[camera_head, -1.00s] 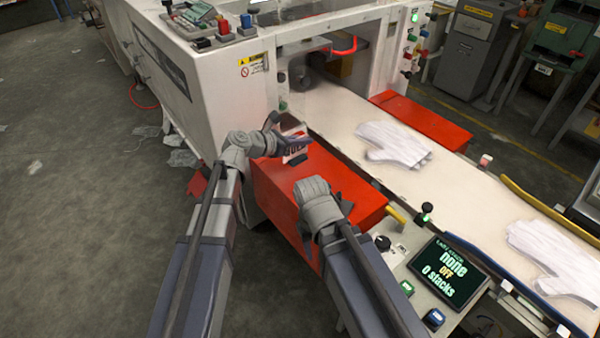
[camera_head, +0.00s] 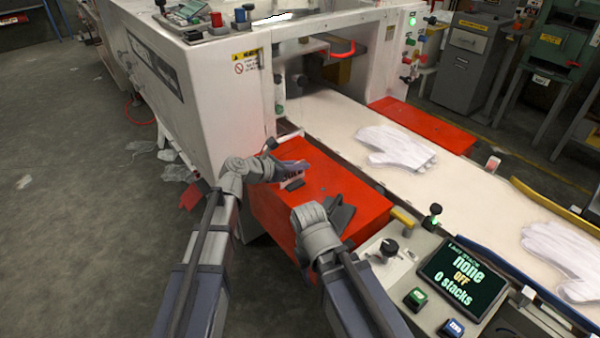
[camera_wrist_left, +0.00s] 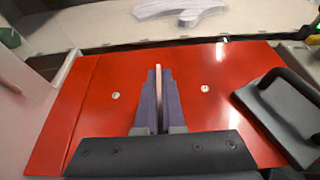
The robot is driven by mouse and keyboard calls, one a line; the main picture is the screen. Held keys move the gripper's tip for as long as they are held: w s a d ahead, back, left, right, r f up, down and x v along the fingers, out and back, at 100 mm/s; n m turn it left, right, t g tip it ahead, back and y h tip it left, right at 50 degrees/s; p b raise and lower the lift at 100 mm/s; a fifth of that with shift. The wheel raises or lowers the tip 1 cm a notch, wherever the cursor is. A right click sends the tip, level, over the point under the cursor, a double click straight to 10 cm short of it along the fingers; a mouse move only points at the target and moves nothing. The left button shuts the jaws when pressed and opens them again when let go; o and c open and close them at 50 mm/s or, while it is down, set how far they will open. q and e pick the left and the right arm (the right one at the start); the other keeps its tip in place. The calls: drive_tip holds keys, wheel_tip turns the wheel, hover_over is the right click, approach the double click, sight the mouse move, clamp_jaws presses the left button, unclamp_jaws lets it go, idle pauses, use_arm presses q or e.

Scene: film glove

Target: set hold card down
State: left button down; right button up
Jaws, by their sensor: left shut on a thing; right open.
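My left gripper (camera_head: 292,172) is over the red cover (camera_head: 345,185) beside the conveyor. It is shut on the hold card (camera_head: 292,182), a small card with dark print. In the left wrist view the card (camera_wrist_left: 158,95) stands edge-on between the two fingers, above the red surface; I cannot tell whether its lower edge touches. My right gripper (camera_head: 340,213) is open and empty over the front part of the red cover. In the left wrist view a dark plate with a handle (camera_wrist_left: 280,110) shows at the right; I cannot tell what it is.
White gloves lie on the pale conveyor (camera_head: 455,180), one (camera_head: 395,148) near the middle and one (camera_head: 562,258) at right. The white machine housing (camera_head: 215,90) stands close at left. The middle of the red cover is bare.

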use_arm(q)
drive_tip(key=shift+f, duration=0.2)
drive_tip(key=c, duration=1.5)
unclamp_jaws()
drive_tip(key=o, duration=0.5)
drive_tip(key=shift+c, duration=0.2)
drive_tip(key=shift+r+p, duration=0.3)
drive_tip(key=shift+r, duration=0.05)
drive_tip(key=p+v, duration=0.4)
drive_tip(key=v, duration=0.7)
drive_tip(key=shift+s+a, duration=0.3)
drive_tip(key=shift+a, duration=0.05)
